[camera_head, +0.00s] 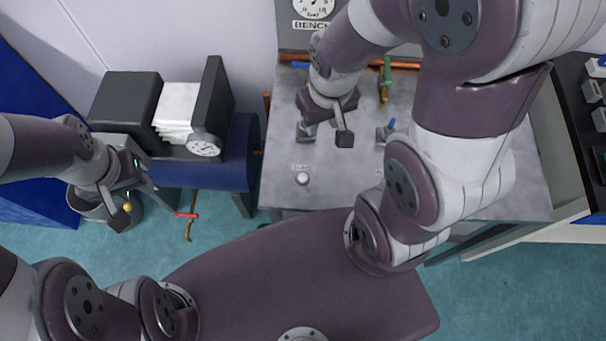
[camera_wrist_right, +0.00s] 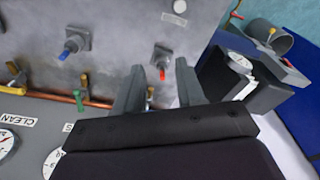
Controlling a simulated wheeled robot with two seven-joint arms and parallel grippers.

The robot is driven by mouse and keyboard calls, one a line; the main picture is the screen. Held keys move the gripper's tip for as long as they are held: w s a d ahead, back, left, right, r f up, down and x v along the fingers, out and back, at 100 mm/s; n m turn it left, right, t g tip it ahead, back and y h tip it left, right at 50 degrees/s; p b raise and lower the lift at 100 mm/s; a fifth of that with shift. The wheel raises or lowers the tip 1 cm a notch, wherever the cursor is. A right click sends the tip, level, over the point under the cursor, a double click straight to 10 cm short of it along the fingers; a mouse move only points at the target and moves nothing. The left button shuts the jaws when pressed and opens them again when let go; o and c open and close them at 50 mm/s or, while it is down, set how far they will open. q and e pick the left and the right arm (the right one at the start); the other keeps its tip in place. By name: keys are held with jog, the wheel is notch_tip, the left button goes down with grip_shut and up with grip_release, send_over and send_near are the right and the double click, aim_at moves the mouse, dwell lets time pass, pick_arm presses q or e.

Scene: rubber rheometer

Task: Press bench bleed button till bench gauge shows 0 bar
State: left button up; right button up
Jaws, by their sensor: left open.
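The bench gauge (camera_head: 314,8) is at the top edge of the head view, above a BENCH plate. Its dial is cut off and I cannot read the needle. A round white button (camera_head: 302,179) stands near the front left of the grey bench, with a small blurred label behind it. The button also shows at the top of the right wrist view (camera_wrist_right: 180,6). My right gripper (camera_head: 327,133) is open and empty above the bench, behind the button and apart from it. Its spread fingers flank a red-handled valve (camera_wrist_right: 162,62) in the right wrist view. My left gripper (camera_head: 135,203) is open by a grey bucket.
The grey bench top (camera_head: 270,195) is clear around the button. A blue-handled valve (camera_head: 391,125) and a green-handled valve (camera_head: 386,72) stand further back. At left is a blue tank (camera_head: 215,172) with a small gauge (camera_head: 204,146) and white stack. The bucket (camera_head: 92,208) stands beside it.

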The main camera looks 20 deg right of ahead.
grip_shut()
jog(key=shift+r, duration=0.1)
dwell(1.8)
